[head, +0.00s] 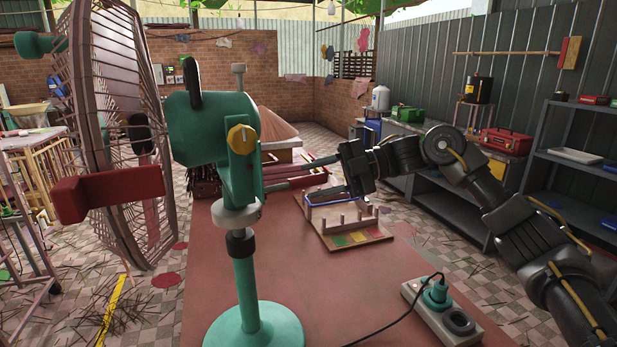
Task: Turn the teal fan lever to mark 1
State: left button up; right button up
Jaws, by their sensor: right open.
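The teal fan (213,125) stands on a round teal base (254,328), its wire cage (110,60) facing left. A yellow knob (242,139) sits on the side of its teal neck bracket, and a black upright piece (193,82) rises from the motor housing. I cannot tell which part is the lever, and no numbered marks are readable. My right gripper (318,178) is open, to the right of the fan's neck. It points left toward the neck and looks empty. My left gripper is not in view.
A power strip (441,312) with a teal plug and black cable lies at the front right of the red table (330,290). A wooden rack with coloured squares (355,238) sits behind. A red block (108,192) shows before the cage. Shelves (575,150) stand right.

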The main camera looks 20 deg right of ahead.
jog(key=shift+x, duration=1.05)
grip_shut()
